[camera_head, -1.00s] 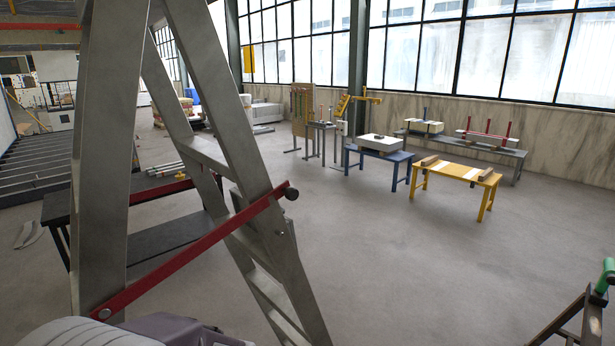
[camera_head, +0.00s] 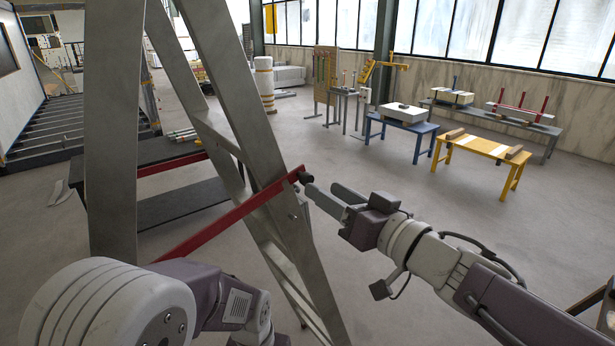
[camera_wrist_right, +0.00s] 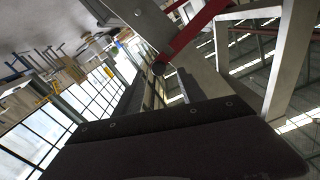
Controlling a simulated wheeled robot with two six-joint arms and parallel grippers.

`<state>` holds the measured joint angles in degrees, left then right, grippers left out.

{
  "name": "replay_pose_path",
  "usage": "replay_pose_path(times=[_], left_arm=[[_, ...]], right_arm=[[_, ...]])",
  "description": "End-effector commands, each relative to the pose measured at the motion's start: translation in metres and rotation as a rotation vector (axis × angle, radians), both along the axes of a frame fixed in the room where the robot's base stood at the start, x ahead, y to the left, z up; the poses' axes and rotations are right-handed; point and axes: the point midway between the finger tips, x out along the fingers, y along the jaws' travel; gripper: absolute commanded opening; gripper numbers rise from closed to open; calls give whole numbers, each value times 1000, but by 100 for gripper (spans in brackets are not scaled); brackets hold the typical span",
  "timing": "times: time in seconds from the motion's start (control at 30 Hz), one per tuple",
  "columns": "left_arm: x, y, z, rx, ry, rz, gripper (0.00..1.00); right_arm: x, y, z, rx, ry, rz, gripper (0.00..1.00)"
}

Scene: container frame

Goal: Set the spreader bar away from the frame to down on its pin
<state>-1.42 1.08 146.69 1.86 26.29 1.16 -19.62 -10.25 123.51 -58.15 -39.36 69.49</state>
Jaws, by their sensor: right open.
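The near red spreader bar (camera_head: 235,213) slants up to the right across the grey stepladder (camera_head: 250,100). Its black knob end (camera_head: 306,178) stands beside the right-hand leg. My right gripper (camera_head: 327,193) is open, with its fingertips close to the knob; I cannot tell whether they touch. In the right wrist view the red bar (camera_wrist_right: 197,30) and its dark knob (camera_wrist_right: 158,69) show just beyond the dark gripper finger. A small fitting (camera_head: 295,214) on the leg below the knob may be the pin. My left arm shows at the lower left, its gripper out of view.
Another red bar (camera_head: 170,165) shows behind the ladder, by a dark bench (camera_head: 180,205). The grey floor frame (camera_head: 75,130) lies at the left. Yellow (camera_head: 480,147) and blue (camera_head: 402,127) tables stand at the back right, with open floor before them.

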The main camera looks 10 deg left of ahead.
Motion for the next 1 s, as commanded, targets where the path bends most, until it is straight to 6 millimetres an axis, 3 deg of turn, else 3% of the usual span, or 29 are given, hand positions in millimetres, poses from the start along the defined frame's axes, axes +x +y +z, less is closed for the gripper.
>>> replay_pose_path(times=[0.1,0.3,0.67,0.83,1.0], left_arm=[[0,0,2,0,0,0,48],[0,0,7,0,0,0,48],[0,0,7,0,0,0,48],[0,0,7,0,0,0,48],[0,0,7,0,0,0,48]], right_arm=[[16,22,-1,-1,5,3,48],[37,48,0,-2,3,0,48],[43,54,-1,-1,1,-3,48],[43,54,-1,-2,1,-3,0],[43,54,-1,-1,2,-3,0]])
